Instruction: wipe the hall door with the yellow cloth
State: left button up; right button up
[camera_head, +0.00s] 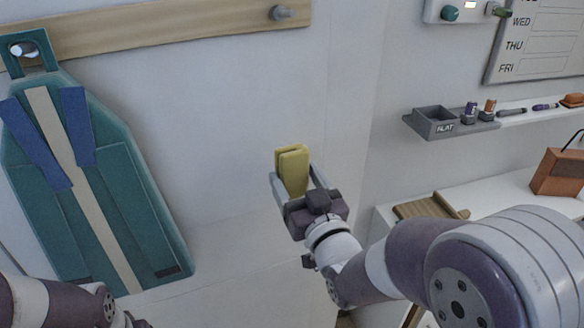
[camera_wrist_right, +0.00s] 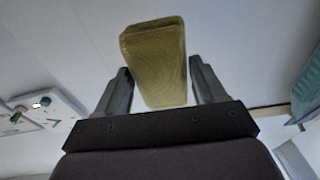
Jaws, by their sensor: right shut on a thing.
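The yellow cloth (camera_head: 293,168) is a folded pad held upright between the fingers of my right gripper (camera_head: 297,186). The right wrist view also shows the yellow cloth (camera_wrist_right: 157,60) between the two fingers of my right gripper (camera_wrist_right: 160,88). A pale, flat upright surface (camera_head: 230,120) lies behind the cloth; I cannot tell for sure that it is the hall door, or whether the cloth touches it. My left arm shows at the lower left, but its gripper's fingers are not visible.
A teal bag (camera_head: 120,190) with blue straps hangs from a wooden rail (camera_head: 150,28) at left. At right are a narrow shelf with a grey tray (camera_head: 436,122) and markers, a whiteboard (camera_head: 540,40), and a white desk (camera_head: 490,205) with an orange-brown box (camera_head: 560,172).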

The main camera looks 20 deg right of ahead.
jog(key=shift+r+p+v, duration=0.1)
jog(key=shift+p+v, duration=0.15)
jog(key=shift+v, duration=0.45)
jog(key=shift+r+p+v, duration=0.15)
jog(key=shift+p+v, duration=0.05)
jog(key=shift+v, duration=0.55)
